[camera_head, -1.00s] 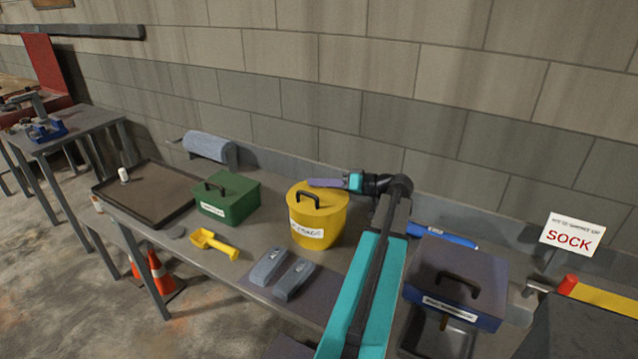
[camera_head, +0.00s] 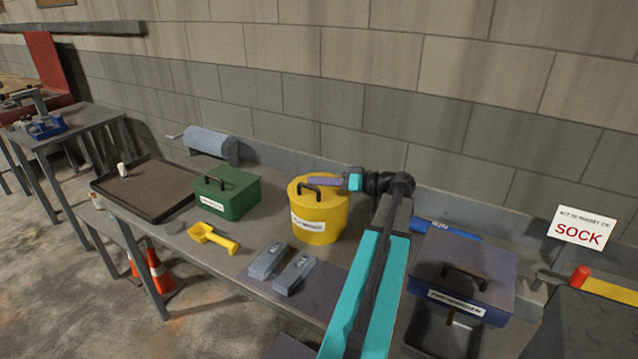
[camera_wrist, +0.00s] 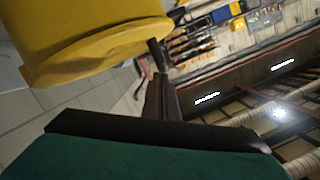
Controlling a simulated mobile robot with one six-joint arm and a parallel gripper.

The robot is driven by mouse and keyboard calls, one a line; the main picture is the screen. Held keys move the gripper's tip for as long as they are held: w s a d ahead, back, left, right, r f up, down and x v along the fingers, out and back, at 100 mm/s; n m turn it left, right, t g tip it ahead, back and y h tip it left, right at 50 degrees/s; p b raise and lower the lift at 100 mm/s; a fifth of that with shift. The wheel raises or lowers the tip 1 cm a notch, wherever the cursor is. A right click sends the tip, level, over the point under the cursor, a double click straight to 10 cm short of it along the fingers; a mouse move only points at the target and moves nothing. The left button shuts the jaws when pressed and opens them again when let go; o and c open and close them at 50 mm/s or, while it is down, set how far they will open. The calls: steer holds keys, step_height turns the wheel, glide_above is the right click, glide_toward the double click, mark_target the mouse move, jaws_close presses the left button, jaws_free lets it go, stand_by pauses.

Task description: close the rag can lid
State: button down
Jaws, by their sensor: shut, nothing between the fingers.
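The yellow rag can (camera_head: 320,222) stands upright on the bench, with a white label on its front. Its yellow lid (camera_head: 330,194) with a black handle (camera_head: 308,190) is on top and looks down. Whether a thin gap is left at the rim I cannot tell. My gripper (camera_head: 313,182) is shut and empty, reaching in from the right across the back of the lid, close behind the handle. Whether it touches the lid I cannot tell. In the wrist view, a yellow rounded body (camera_wrist: 90,40), apparently the can, fills the upper left beside my dark finger (camera_wrist: 160,95).
A green box (camera_head: 228,195) stands left of the can and a blue box (camera_head: 465,275) right of it. A yellow scoop (camera_head: 213,238) and two grey blocks (camera_head: 280,265) lie in front. A dark tray (camera_head: 145,190) is far left. A wall rises close behind.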

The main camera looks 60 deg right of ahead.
steer(key=shift+a+f, duration=0.1)
steer(key=shift+f, duration=0.15)
steer(key=shift+d+r, duration=0.2)
steer(key=shift+r, duration=0.15)
steer(key=d+r, duration=0.2)
steer(key=r, duration=0.1)
steer(key=shift+w, duration=0.1)
steer(key=b+v, duration=0.2)
steer(key=v, duration=0.8)
steer(key=shift+b, duration=0.3)
steer(key=shift+d+r, duration=0.1)
steer(key=shift+r, duration=0.1)
